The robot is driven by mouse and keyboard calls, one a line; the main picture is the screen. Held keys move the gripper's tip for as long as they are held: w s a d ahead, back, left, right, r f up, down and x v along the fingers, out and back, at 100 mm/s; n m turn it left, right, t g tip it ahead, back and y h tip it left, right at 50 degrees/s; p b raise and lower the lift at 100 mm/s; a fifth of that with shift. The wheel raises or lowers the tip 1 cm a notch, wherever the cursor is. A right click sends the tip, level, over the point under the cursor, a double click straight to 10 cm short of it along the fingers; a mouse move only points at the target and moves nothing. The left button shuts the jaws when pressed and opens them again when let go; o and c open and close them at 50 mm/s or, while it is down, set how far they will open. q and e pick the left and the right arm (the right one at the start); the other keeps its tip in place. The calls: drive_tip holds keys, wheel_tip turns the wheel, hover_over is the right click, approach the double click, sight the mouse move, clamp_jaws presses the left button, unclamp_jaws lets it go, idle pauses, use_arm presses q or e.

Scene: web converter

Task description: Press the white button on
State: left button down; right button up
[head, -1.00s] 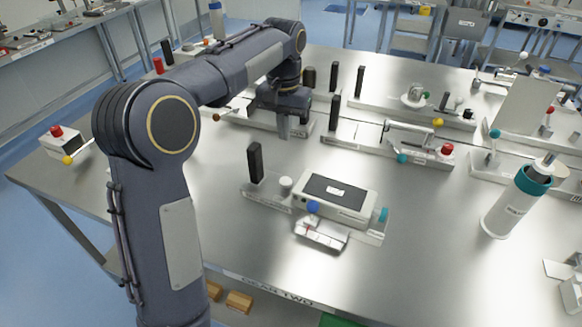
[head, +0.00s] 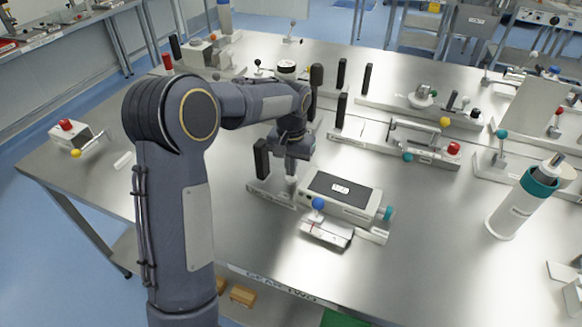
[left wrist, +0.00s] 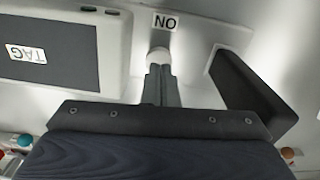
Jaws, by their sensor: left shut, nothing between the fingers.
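The white button (left wrist: 158,54) shows in the left wrist view beside a label reading "ON" (left wrist: 165,22). It belongs to a station with a grey-topped white box (head: 342,188) and a black upright block (head: 261,158). My left gripper (left wrist: 160,72) is shut and empty, its fingertips over the near part of the button. In the head view the left gripper (head: 291,178) points down at the button's place, between the black block and the box. The fingers partly hide the button, and I cannot tell whether they touch it. My right gripper is not in view.
A blue knob (head: 318,203) and a teal knob (head: 388,213) stand at the box's front and right. A white bottle with a teal collar (head: 517,200) stands to the right. Other fixtures line the back. The table's front right is mostly clear.

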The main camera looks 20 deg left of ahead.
use_arm(q)
drive_tip(key=shift+f, duration=0.45)
wheel_tip(320, 180, down, 2)
drive_tip(key=shift+f+b, duration=0.1)
drive_tip(key=shift+b, duration=0.6)
drive_tip(key=shift+s, duration=0.1)
wheel_tip(320, 180, up, 6)
drive_tip(key=p, duration=0.4)
drive_tip(key=shift+f, duration=0.1)
drive_tip(key=shift+d+r+b, duration=0.1)
drive_tip(key=shift+r+b, duration=0.45)
wheel_tip(320, 180, up, 8)
drive_tip(key=shift+f, duration=0.15)
